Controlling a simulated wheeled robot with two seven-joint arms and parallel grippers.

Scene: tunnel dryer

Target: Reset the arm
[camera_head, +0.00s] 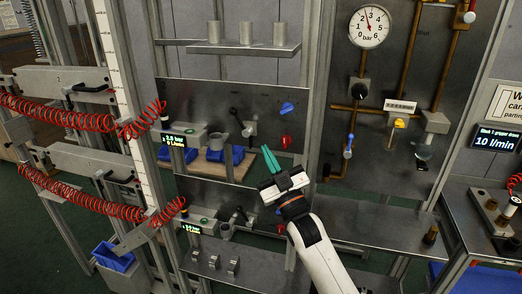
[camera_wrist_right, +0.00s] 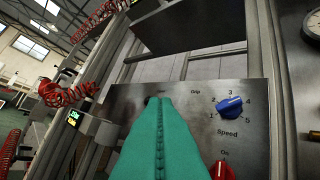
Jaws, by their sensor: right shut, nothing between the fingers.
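My right arm reaches up from the bottom of the head view, and its right gripper (camera_head: 270,159) is in front of the upper steel panel (camera_head: 200,98). Its green fingers are together with nothing between them. They fill the lower middle of the right wrist view (camera_wrist_right: 159,125), pointing toward the panel, with a thin seam between them. A blue speed knob (camera_head: 287,108) and a red knob (camera_head: 285,141) are on the panel, up and right of the fingertips. The blue knob also shows in the wrist view (camera_wrist_right: 230,106). I cannot tell whether the fingers touch anything. My left gripper is out of view.
A shelf (camera_head: 240,49) with three grey cylinders is above the panel. Blue bins (camera_head: 232,155) stand behind the gripper. Coiled red hoses (camera_head: 75,118) hang on the left. A pressure gauge (camera_head: 369,26) and brass pipes are at the right. A steel bench (camera_head: 365,222) lies below.

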